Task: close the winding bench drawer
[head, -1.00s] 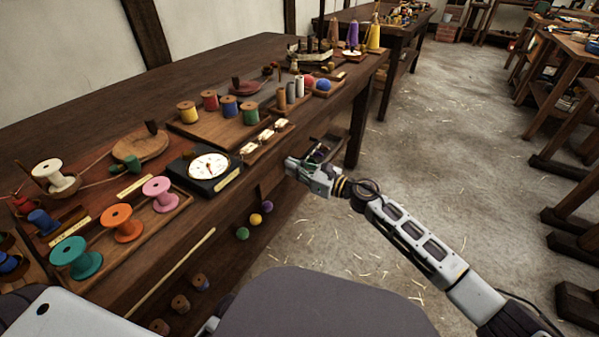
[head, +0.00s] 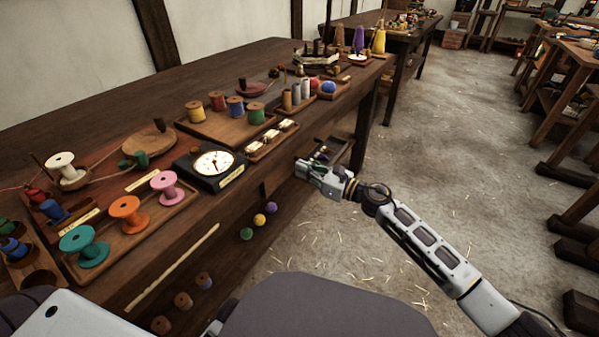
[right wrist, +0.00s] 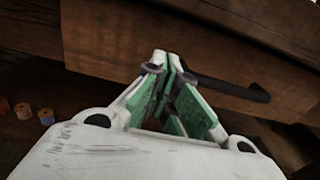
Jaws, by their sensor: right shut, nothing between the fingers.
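The winding bench (head: 220,70) is a long dark wooden table. Its drawer (head: 343,152) stands partly out under the top at the far right end, with small dark and coloured items inside. In the right wrist view, a brown wooden drawer front (right wrist: 110,35) with a dark bar handle (right wrist: 232,88) fills the upper part. My right gripper (head: 300,166) is beside the drawer in the head view. In the right wrist view its closed, empty fingertips (right wrist: 165,58) overlap the front, left of the handle; I cannot tell if they touch. My left gripper is out of view.
Spools, a dial scale (head: 213,163) and wooden trays crowd the bench top. Coloured balls (head: 259,219) and small spools (head: 183,300) sit low along the bench front. The straw-strewn floor (head: 420,170) to the right is open, with other tables beyond.

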